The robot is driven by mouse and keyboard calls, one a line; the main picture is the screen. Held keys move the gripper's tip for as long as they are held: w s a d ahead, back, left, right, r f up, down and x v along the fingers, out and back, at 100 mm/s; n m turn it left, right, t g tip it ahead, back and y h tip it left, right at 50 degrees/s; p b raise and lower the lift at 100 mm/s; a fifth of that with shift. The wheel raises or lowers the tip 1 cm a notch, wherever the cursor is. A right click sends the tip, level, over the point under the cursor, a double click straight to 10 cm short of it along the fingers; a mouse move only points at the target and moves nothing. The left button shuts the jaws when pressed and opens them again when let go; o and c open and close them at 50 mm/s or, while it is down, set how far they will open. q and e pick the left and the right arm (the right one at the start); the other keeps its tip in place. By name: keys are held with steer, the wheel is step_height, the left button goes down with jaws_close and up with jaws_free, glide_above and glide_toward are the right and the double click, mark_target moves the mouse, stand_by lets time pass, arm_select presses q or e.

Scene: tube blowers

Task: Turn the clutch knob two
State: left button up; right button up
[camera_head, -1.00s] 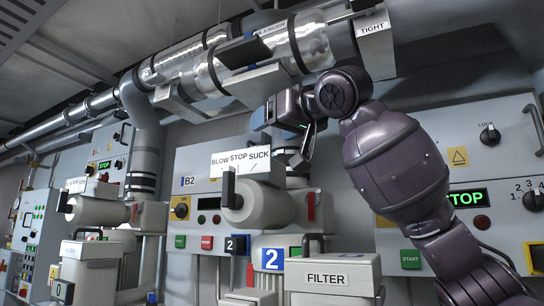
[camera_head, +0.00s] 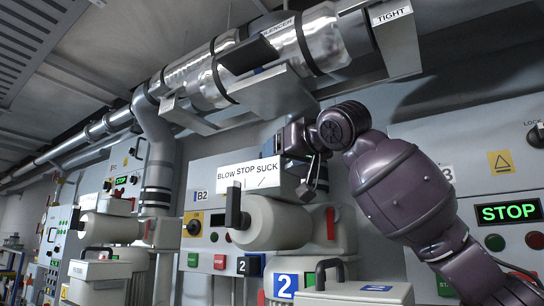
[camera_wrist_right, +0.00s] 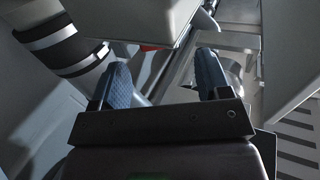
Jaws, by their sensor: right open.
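No label reading "clutch" is legible. On unit two, a black lever handle (camera_head: 233,206) stands upright on the front of the light grey blower housing (camera_head: 285,222), under a sign reading BLOW STOP SUCK (camera_head: 248,174). A black knob on a yellow plate (camera_head: 193,223) is on the B2 panel behind. My right gripper (camera_head: 312,188) is above and behind the housing, seen small beside my arm. In the right wrist view the gripper (camera_wrist_right: 162,72) has its two blue-padded fingers apart with nothing held between them. My left gripper is in no view.
A large silver silencer pipe (camera_head: 240,62) runs overhead, close above my right arm. A grey filter box (camera_head: 360,292) is in front. A right-hand panel carries a lit STOP display (camera_head: 508,212). A second blower unit (camera_head: 108,226) stands at left.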

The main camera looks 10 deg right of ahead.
steer(key=shift+p+x, duration=0.8)
steer(key=shift+x, duration=1.9)
steer(key=shift+d, duration=0.1)
